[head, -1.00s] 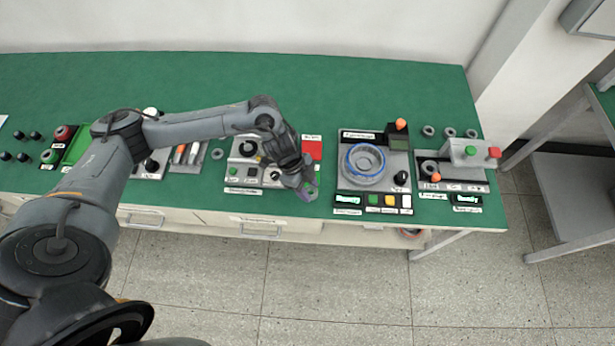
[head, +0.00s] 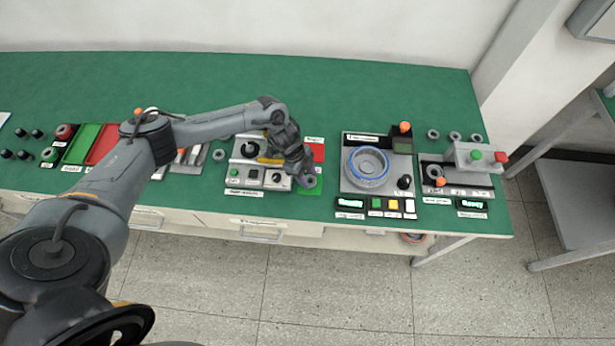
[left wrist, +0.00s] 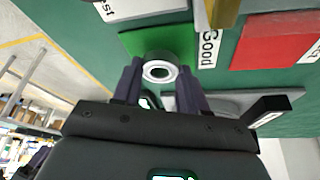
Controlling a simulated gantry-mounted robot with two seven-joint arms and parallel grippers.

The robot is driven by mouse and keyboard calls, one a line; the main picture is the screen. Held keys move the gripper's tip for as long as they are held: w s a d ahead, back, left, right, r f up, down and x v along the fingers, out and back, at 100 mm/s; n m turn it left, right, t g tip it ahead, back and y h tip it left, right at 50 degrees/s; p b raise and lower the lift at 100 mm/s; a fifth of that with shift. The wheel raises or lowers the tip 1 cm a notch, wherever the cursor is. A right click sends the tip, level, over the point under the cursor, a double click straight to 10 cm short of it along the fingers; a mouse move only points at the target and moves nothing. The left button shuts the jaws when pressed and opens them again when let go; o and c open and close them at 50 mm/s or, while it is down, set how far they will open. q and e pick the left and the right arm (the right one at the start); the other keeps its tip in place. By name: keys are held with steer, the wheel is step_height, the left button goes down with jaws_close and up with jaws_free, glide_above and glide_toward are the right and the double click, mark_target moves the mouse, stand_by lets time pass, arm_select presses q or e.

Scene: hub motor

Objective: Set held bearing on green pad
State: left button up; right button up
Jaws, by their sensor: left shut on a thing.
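My left gripper (head: 309,182) is at the green pad (head: 313,188) near the front edge of the bench. In the left wrist view the left gripper (left wrist: 160,82) is shut on a small ring-shaped bearing (left wrist: 160,70), with one finger on each side of it. The bearing is over the green pad (left wrist: 178,42), beside the "Good" label; I cannot tell whether it touches the pad. In the head view the fingers partly cover the bearing. My right gripper is in neither view.
A red pad (head: 317,151) lies behind the green one. A tester with knobs (head: 258,176) stands just left. A grey station with a blue-ringed hub (head: 368,167) stands right. Several loose bearings (head: 455,136) lie at the far right. The back of the bench is clear.

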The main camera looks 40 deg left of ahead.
arm_select(q)
steer(key=shift+f, duration=0.35)
steer(key=shift+f, duration=0.1)
steer(key=o, duration=1.2)
steer(key=shift+c, duration=0.2)
